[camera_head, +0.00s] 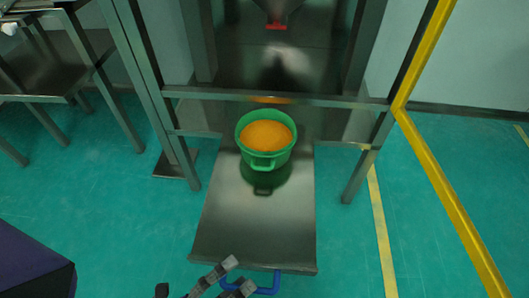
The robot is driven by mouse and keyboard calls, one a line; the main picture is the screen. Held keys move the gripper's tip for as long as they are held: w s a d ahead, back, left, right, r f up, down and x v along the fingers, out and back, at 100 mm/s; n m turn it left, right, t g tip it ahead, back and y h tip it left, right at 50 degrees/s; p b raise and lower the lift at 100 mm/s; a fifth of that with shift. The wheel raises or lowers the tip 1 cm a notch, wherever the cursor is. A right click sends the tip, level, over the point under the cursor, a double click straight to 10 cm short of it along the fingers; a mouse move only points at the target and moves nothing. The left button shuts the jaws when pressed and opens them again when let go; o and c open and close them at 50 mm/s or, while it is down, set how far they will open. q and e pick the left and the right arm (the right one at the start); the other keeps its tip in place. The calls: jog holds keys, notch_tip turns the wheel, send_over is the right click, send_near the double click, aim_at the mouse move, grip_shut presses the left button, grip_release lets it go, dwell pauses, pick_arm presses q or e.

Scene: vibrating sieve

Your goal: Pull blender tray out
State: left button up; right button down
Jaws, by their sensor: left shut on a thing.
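The blender tray (255,240) is a flat grey metal plate that extends from under the metal frame toward me. A blue handle (268,290) is on its front edge at the bottom of the picture. My left gripper (238,275) is at the handle's left part, with its fingers around it, and is shut on it. The lower part of the gripper is cut off by the picture edge. A green bucket (264,163) filled with orange material stands upright on the tray's back part. My right gripper is not in view.
The metal frame (270,97) stands over the tray's back, with a crossbar just behind the bucket. A red-tipped spout (276,25) hangs above. A yellow rail (440,170) runs along the right. A metal table (50,60) is at upper left. Green floor beside the tray is clear.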

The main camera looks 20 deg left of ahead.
pick_arm(q)
jog(key=shift+r+v, duration=0.15)
jog(key=shift+v, duration=1.05)
jog(key=shift+r+v, duration=0.2)
jog(key=shift+v, duration=1)
jog(key=shift+c, duration=0.8)
jog(key=shift+v, duration=0.75)
jog(key=c, duration=0.8)
jog(key=shift+s+a+f, duration=0.2)
jog(key=shift+s+f, duration=0.1)
jog(key=shift+s, duration=0.35)
jog(key=shift+c, duration=0.2)
